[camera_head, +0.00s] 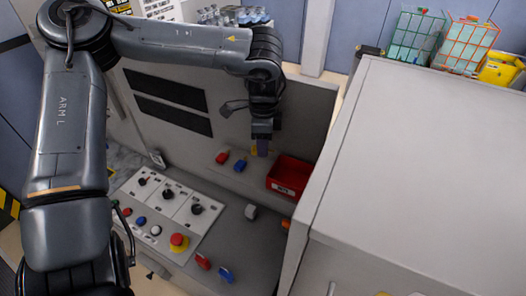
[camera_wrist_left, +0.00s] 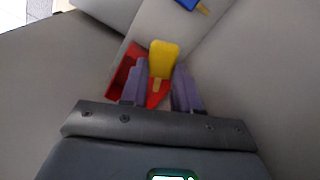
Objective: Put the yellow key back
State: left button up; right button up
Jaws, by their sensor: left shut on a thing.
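My left gripper (camera_head: 263,148) points down above the ledge on the machine's sloped back panel. It is shut on the yellow key (camera_wrist_left: 163,60), whose head shows between the purple-grey fingers in the left wrist view. In the head view only a little yellow (camera_head: 254,150) shows beside the fingers. A red key (camera_head: 222,157) and a blue key (camera_head: 240,165) are on the ledge just left of the gripper. Whether the yellow key touches the ledge cannot be told. My right gripper is out of view.
A red bin (camera_head: 290,178) stands close to the right of the gripper. A control panel (camera_head: 160,205) with knobs and a red-yellow stop button (camera_head: 179,241) lies in front. A large grey cabinet (camera_head: 420,150) fills the right side.

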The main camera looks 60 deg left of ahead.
pick_arm(q)
jog(key=shift+f+p, duration=0.5)
jog(key=shift+f, duration=1.45)
jog(key=shift+f+b, duration=0.65)
jog(key=shift+b, duration=0.05)
jog(key=o, duration=1)
jog(key=shift+r, duration=0.15)
